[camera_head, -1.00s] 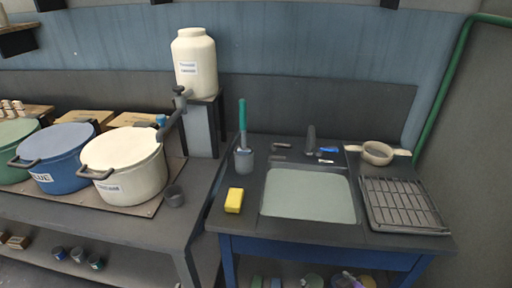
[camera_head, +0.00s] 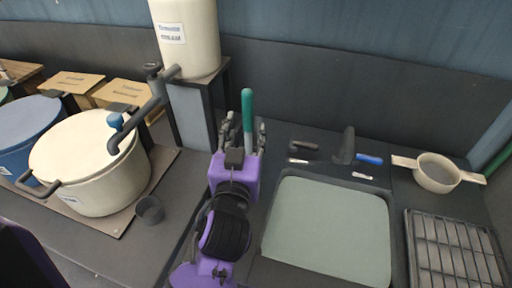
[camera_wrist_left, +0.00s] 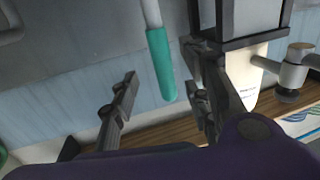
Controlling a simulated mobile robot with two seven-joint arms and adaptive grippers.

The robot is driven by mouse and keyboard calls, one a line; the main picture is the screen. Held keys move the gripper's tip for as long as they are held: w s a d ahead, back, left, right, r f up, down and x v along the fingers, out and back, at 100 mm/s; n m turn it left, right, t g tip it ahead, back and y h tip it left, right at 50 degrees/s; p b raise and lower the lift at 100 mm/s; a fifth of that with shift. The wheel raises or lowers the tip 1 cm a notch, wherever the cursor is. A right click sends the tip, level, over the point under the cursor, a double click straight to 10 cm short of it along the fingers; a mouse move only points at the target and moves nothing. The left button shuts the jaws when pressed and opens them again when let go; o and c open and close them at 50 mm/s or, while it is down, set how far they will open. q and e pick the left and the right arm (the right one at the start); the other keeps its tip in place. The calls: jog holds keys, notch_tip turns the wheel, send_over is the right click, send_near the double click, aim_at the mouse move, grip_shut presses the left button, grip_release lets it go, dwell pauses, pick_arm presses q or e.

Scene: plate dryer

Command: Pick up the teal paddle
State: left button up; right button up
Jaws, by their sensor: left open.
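The teal paddle shows its upright teal handle (camera_head: 247,108) in the head view, rising between the fingers of my left gripper (camera_head: 243,137). Its lower part and the cup it stood in are hidden behind the gripper and arm. In the left wrist view the teal handle (camera_wrist_left: 161,65) with a pale shaft hangs in from the top. It lies between the two spread fingers of the left gripper (camera_wrist_left: 160,97), nearer the right finger. The gripper is open, and I cannot tell whether a finger touches the handle. My right gripper is not in view.
A sink basin (camera_head: 328,232) lies right of the arm, with small tools such as a blue-handled brush (camera_head: 369,159) behind it. A strainer (camera_head: 437,172) and rack (camera_head: 455,250) are farther right. A cream pot (camera_head: 90,165), dark cup (camera_head: 150,209) and dispenser (camera_head: 186,38) stand left.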

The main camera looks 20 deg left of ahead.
aim_at(247, 118)
pick_arm(q)
jog(key=shift+w+a+r, duration=0.2)
jog(key=shift+w+r, duration=0.1)
jog(key=shift+w, duration=0.35)
jog(key=w, duration=0.1)
jog(key=w+p, duration=0.1)
jog(key=w, duration=0.1)
jog(key=w+a, duration=0.1)
jog(key=w, duration=0.1)
jog(key=shift+w+f+p, duration=0.1)
jog(key=shift+f+p, duration=0.2)
jog(key=shift+c, duration=0.6)
grip_shut()
